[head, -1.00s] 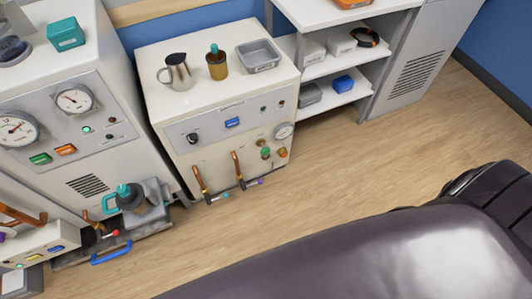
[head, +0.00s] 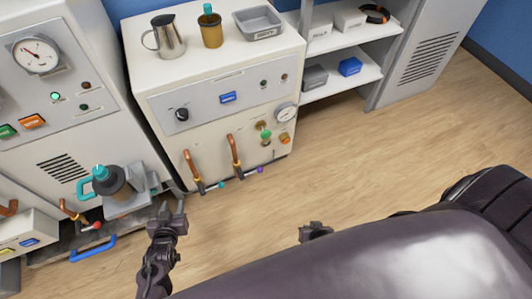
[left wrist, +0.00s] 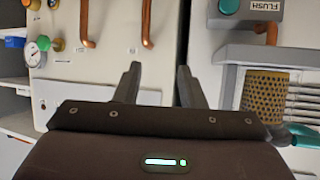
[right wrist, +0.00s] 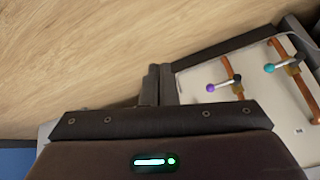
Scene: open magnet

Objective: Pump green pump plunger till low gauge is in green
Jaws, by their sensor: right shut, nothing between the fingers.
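The green pump plunger (head: 265,133) is a small green knob low on the right of the white cabinet's front. It also shows at the left of the left wrist view (left wrist: 43,43). A small round gauge (head: 286,114) sits just above and right of it; its needle is too small to read. My left gripper (head: 172,212) is open and empty, in front of and below the cabinet's left side, well apart from the plunger. Its fingers show apart in the left wrist view (left wrist: 157,85). My right gripper (head: 315,229) is shut and empty, right of and below the plunger.
Two copper pipes (head: 234,150) with small levers stick out left of the plunger. A teal-handled jug (head: 122,183) stands at the left machine. The wood floor (head: 350,155) on the right is clear.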

